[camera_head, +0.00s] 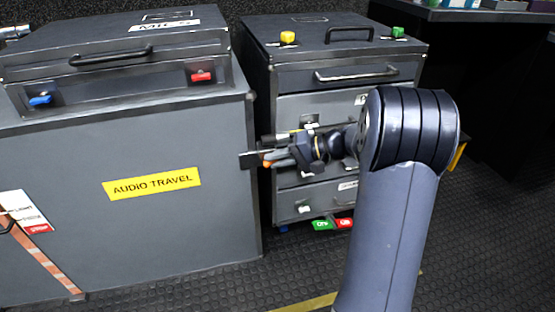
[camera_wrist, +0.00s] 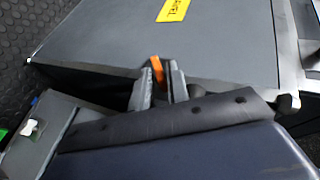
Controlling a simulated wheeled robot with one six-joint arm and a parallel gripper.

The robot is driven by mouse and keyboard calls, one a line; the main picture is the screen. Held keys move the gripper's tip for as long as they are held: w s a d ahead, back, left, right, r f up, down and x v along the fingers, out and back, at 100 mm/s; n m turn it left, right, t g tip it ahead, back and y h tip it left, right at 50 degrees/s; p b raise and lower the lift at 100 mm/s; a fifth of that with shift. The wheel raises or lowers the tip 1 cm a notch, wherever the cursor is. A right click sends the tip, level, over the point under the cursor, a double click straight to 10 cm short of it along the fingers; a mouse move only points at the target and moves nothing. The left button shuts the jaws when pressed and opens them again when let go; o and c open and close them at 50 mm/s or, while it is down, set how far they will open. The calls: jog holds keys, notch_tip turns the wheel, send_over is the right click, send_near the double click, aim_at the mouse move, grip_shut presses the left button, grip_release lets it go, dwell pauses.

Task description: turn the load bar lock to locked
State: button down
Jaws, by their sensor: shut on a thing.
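My gripper (camera_head: 276,158) is at the right edge of the large grey audio case in the head view, pointing left. In the wrist view, my gripper (camera_wrist: 158,82) has its two grey fingers closed around a small orange lever, which I take for the load bar lock (camera_wrist: 156,67). Only the lever's upper end shows between the fingers. In the head view a bit of orange (camera_head: 267,164) shows at the fingertips, beside a dark bracket (camera_head: 249,160) on the case edge. The lock's markings and exact angle cannot be made out.
The grey case with the yellow "AUDIO TRAVEL" label (camera_head: 152,186) fills the left. A drawer case (camera_head: 338,48) with yellow and green knobs stands close behind my gripper. Green and red tags (camera_head: 333,224) hang low there. Dark ribbed floor (camera_head: 485,240) is open at right.

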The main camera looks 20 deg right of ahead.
jog(key=shift+s+f, duration=0.1)
dwell(0.7)
jog(key=c, duration=1.6)
grip_release()
jog(key=shift+o, duration=0.2)
jog(key=p+v, duration=0.4)
jog(key=v, duration=0.6)
jog(key=shift+d+r, duration=0.25)
jog(key=shift+d, duration=0.05)
jog(key=shift+s, duration=0.1)
